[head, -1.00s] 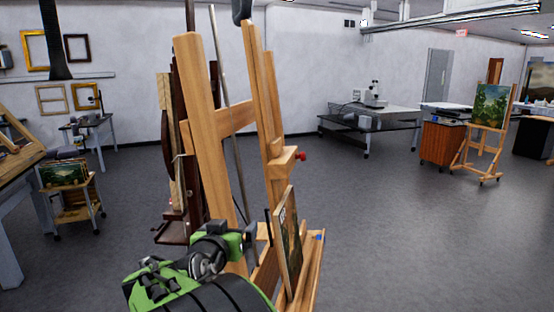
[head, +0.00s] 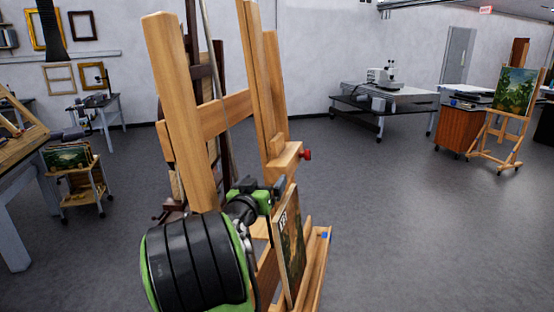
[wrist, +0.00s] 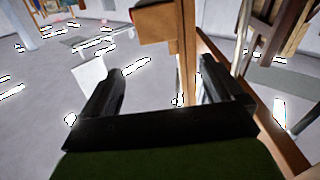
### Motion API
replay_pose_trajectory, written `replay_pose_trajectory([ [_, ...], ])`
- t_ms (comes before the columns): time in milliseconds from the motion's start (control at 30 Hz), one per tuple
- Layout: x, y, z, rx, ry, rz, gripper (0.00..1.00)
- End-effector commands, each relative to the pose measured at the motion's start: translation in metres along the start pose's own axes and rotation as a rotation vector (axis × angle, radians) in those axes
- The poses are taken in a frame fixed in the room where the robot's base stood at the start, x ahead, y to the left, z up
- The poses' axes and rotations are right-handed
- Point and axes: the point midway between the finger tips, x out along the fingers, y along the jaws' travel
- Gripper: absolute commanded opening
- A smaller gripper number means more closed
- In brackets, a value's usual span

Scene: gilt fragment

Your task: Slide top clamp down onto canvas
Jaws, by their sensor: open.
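The top clamp (head: 284,162) is a wooden block with a red knob on the upright mast of the near easel. The canvas (head: 292,245), a dark painting seen nearly edge-on, stands on the easel's lower ledge, below the clamp and apart from it. My gripper (head: 268,190) is just below the clamp and beside the canvas's top edge; its fingertips are hard to make out there. In the wrist view, my gripper (wrist: 165,85) is open with nothing held. A wooden post (wrist: 188,60) shows between the fingers, and a wooden block, apparently the clamp (wrist: 158,22), lies beyond them.
The easel's thick left post (head: 180,110) and crossbar (head: 222,112) stand close to my arm. A cart with paintings (head: 78,180) is at left. The floor (head: 420,230) at right is clear.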

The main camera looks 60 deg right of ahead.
Motion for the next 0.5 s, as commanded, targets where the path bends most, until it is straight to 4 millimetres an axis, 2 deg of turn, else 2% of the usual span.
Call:
replay_pose_trajectory([
  [100,0.033,0.004,-0.007,-0.002,-0.001,0.008,0.94],
  [300,0.081,0.003,-0.007,-0.002,-0.001,0.004,0.94],
  [500,0.108,0.002,-0.005,-0.001,-0.001,0.002,0.94],
])
